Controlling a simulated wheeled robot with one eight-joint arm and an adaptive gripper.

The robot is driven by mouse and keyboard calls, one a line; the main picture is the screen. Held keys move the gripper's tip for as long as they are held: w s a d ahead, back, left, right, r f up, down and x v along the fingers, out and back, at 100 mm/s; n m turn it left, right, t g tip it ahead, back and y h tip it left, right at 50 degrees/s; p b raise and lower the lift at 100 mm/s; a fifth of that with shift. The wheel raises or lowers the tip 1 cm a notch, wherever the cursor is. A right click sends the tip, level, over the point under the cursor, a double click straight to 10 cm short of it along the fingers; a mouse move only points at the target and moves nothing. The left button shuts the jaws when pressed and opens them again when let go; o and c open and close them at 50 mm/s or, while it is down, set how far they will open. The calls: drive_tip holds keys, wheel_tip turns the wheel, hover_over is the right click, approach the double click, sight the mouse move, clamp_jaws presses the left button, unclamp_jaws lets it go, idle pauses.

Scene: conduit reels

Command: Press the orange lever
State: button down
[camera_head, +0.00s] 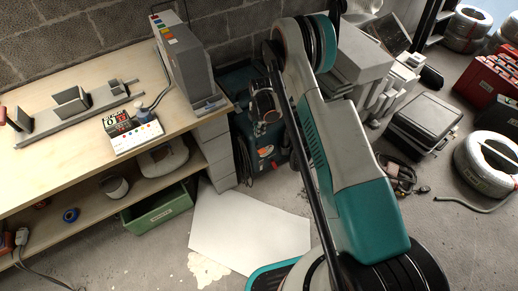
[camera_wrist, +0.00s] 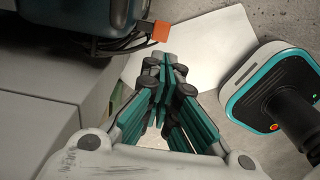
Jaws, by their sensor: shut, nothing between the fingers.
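An orange lever (camera_wrist: 161,31) sticks out from the edge of a dark blue machine at the top of the wrist view. My gripper (camera_wrist: 165,62) points up the wrist picture, with its teal and grey fingers close together and nothing between them. In that view its tips appear just below the lever, with a small gap in the picture; I cannot tell the depth between them. In the head view, a dark teal machine (camera_head: 270,158) stands on the floor behind my arm. My arm covers part of it, and I cannot make out the lever or my fingertips clearly there.
Black cables (camera_wrist: 100,42) hang below the machine in the wrist view. A white sheet (camera_head: 245,228) lies on the floor. A workbench (camera_head: 50,110) stands at the left with a green bin (camera_head: 158,208) below. Cases and reels (camera_head: 487,163) crowd the right.

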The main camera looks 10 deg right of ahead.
sight(260, 152)
wheel_tip(260, 152, down, 14)
drive_tip(key=b, duration=0.5)
drive_tip(key=shift+b, duration=0.3)
